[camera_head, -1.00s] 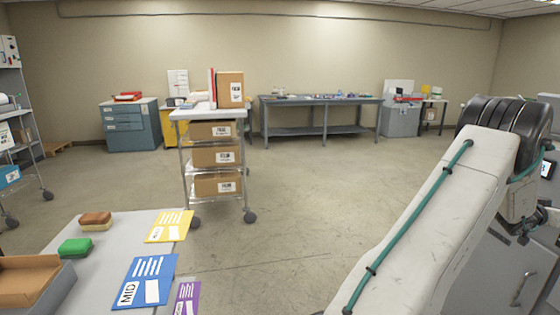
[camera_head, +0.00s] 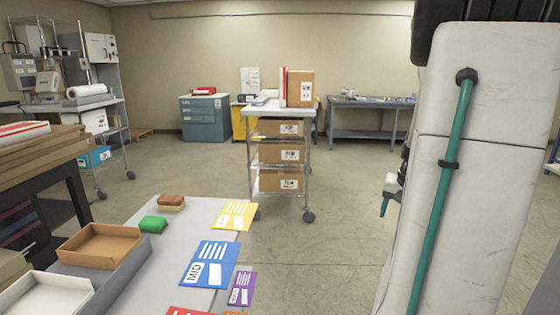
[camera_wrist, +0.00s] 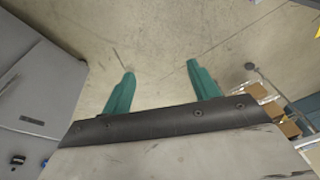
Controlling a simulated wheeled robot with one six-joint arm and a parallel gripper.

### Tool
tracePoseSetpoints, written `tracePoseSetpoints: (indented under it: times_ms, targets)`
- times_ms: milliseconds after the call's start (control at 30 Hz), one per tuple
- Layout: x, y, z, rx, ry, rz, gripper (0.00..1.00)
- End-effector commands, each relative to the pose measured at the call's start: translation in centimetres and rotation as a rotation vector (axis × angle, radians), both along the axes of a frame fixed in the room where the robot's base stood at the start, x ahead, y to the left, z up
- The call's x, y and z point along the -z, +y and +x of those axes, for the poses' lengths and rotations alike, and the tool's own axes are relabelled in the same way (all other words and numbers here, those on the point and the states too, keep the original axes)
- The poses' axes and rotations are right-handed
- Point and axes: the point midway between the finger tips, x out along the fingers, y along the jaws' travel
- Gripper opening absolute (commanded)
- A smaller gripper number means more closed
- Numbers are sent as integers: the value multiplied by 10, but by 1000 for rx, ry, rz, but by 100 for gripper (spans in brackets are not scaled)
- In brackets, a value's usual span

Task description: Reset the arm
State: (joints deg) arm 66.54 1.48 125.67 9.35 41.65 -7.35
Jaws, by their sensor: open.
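My gripper shows in the wrist view (camera_wrist: 162,85) with its two teal fingers spread apart and nothing between them. Bare concrete floor lies beyond the fingertips. In the head view my arm fills the right side, and part of my gripper (camera_head: 386,200) shows at the arm's left edge, over open floor to the right of the cart. The rest of my gripper is hidden behind the arm.
A grey table (camera_head: 165,222) at the lower left holds coloured cards, a green block (camera_head: 153,224), a brown block (camera_head: 171,202) and an open tray (camera_head: 100,246). A wheeled cart (camera_head: 282,158) with boxes stands mid-room. Floor between cart and arm is clear.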

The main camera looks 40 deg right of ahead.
Motion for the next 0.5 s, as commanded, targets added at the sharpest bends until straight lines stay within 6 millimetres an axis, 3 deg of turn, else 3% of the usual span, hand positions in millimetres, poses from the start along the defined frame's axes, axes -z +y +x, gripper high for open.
tracePoseSetpoints:
  times_ms: [33,200,300,500]
  targets:
    - [-10,39,17,-73,19,29,60]
    - [-31,159,34,-290,110,118,60]
    - [-41,219,30,-416,166,141,60]
    - [-53,313,4,-671,242,123,60]
